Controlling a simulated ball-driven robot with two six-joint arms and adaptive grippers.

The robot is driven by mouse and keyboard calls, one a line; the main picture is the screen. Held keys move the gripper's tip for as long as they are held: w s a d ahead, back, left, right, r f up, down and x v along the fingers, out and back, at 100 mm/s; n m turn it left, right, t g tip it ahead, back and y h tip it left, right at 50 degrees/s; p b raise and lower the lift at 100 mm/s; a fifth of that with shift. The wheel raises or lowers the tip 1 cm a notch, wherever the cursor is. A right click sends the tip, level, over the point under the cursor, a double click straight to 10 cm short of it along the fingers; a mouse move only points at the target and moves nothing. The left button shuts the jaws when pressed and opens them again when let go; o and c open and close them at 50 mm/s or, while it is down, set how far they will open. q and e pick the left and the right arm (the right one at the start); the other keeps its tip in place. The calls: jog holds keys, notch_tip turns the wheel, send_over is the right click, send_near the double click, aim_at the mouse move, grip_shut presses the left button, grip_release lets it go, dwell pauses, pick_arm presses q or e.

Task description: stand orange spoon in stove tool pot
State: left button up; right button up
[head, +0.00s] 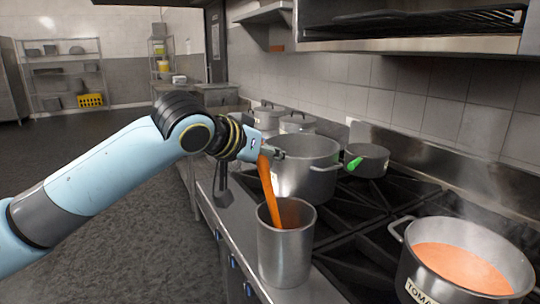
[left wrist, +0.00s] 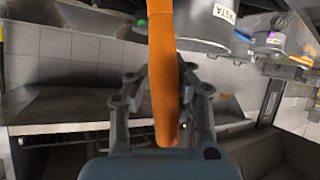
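The orange spoon (head: 267,188) is a long orange tool, tilted slightly, in the middle of the head view. Its upper end is in my left gripper (head: 268,152). Its lower part passes inside the rim of the steel tool pot (head: 285,258); the tip is hidden by the pot's front wall. The tool pot stands upright on the steel counter edge beside the stove. In the left wrist view the spoon (left wrist: 163,70) runs between the two fingers of my left gripper (left wrist: 166,82), which are closed about it. My right gripper is not in view.
A large steel pot (head: 303,175) stands behind the tool pot. A smaller pan (head: 367,163) with a green-handled tool is to its right. A pot of tomato soup (head: 462,268) steams at the front right. Open floor (head: 130,215) lies to the left.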

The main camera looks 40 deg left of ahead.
pick_arm(q)
jog(key=o, duration=0.3)
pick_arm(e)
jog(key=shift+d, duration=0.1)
pick_arm(q)
jog(key=shift+s, duration=0.1)
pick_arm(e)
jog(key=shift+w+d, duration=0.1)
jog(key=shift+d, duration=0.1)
pick_arm(q)
jog(key=v, duration=0.7)
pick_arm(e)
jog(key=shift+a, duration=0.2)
pick_arm(q)
jog(key=shift+s+r, duration=0.1)
jog(key=shift+s, duration=0.05)
